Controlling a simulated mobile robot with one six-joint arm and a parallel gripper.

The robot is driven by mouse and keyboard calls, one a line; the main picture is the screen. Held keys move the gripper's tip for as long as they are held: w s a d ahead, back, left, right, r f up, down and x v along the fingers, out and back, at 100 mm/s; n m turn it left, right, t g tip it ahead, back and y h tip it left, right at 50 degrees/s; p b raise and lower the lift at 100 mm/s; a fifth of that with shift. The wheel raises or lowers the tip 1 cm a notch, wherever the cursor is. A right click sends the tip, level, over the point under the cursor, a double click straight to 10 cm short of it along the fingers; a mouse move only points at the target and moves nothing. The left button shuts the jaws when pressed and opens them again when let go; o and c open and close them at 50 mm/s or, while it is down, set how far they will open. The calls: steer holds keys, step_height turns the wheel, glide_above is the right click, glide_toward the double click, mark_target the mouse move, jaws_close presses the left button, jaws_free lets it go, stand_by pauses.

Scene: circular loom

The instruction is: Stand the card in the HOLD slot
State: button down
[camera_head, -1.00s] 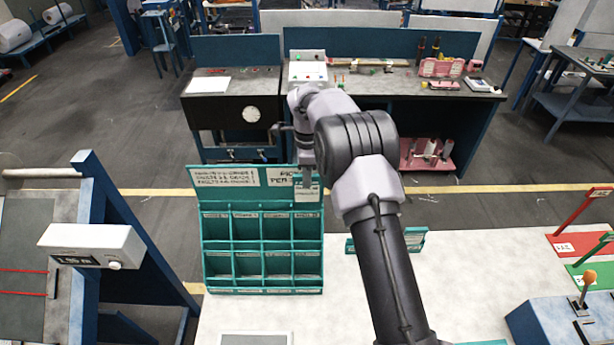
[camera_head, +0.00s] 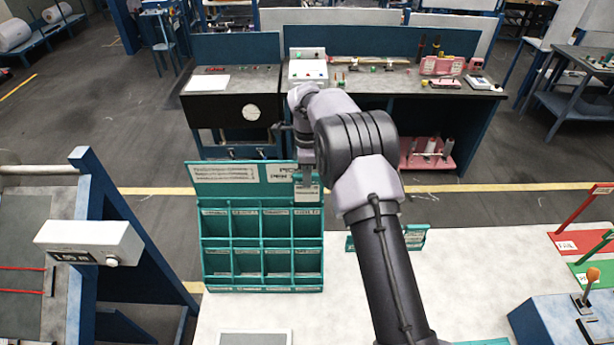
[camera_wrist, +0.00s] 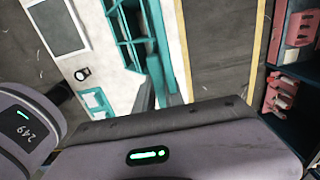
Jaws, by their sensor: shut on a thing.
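A teal rack (camera_head: 263,241) with two rows of open slots and a tall header board stands on the white table, left of my arm. The slot labels are too small to read, so I cannot tell which is HOLD. My gripper (camera_head: 306,177) points down in front of the right part of the header, above the rack's right column. It is shut on a small pale card (camera_head: 307,191), mostly hidden by the fingers. In the wrist view the rack (camera_wrist: 122,28) shows sideways, and the gripper body covers the lower part; the fingertips are not clear.
A small teal holder (camera_head: 413,239) stands right of the rack, partly behind my arm. A grey-white panel (camera_head: 255,338) lies at the table's front. A blue box with a lever (camera_head: 560,318) and red and green trays (camera_head: 575,243) are at right. The table middle right is clear.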

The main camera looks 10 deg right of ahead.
steer(key=b, duration=0.3)
glide_above(307, 202)
steer(key=shift+w+f, duration=0.1)
steer(key=shift+f, duration=1.95)
steer(key=c, duration=1.3)
jaws_free()
steer(key=shift+c, duration=0.2)
steer(key=shift+r, duration=0.15)
step_height(307, 202, up, 17)
steer(key=p, duration=0.1)
steer(key=shift+r, duration=0.15)
